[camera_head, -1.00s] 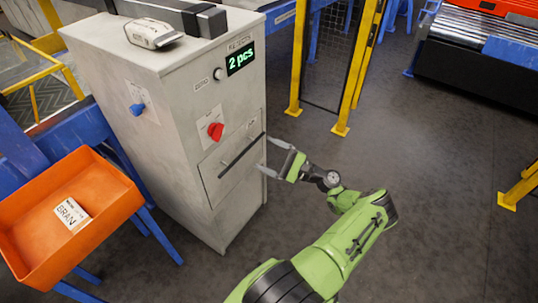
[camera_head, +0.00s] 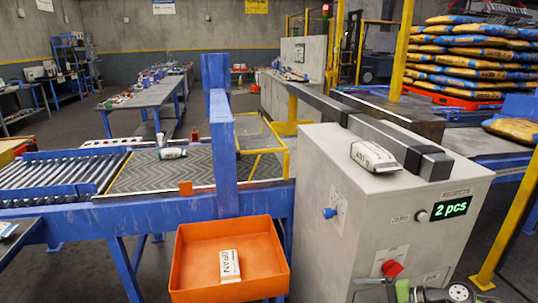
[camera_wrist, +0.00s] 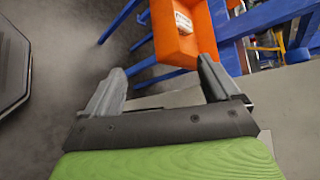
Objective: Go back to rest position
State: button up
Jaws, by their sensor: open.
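My gripper (camera_wrist: 160,85) is open and empty in the wrist view, its two grey fingers apart. In the head view only part of my green arm (camera_head: 432,291) shows at the bottom right edge, in front of the grey cabinet (camera_head: 320,205). The drawer seen earlier is mostly below the picture.
An orange bin (camera_head: 188,276) with a labelled white packet (camera_head: 229,265) hangs left of the cabinet; it also shows in the wrist view (camera_wrist: 172,45). Another packet (camera_head: 376,156) lies on the cabinet. A blue-framed conveyor (camera_head: 60,213) runs left. A yellow post (camera_head: 509,215) stands right.

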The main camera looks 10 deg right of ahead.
jog(key=s+a+r+n+g+h, duration=0.3)
jog(key=a+r+n+h, duration=0.15)
jog(key=a, duration=0.35)
jog(key=s+a+r+n+g+h, duration=0.2)
jog(key=s+a+r+n+h, duration=0.15)
jog(key=a+r, duration=0.3)
jog(key=s+a+r+n+t+h, duration=0.1)
jog(key=s+a+r+n+t, duration=0.15)
jog(key=s, duration=0.55)
jog(key=s+a+r+n+t+h, duration=0.1)
jog(key=s+a+r+n, duration=0.15)
jog(key=s, duration=0.45)
notch_tip(320, 180, up, 14)
jog(key=d+p, duration=0.1)
jog(key=p, duration=1.2)
jog(key=shift+w+f+h, duration=0.15)
jog(key=shift+f+h, duration=0.05)
jog(key=shift+h, duration=0.1)
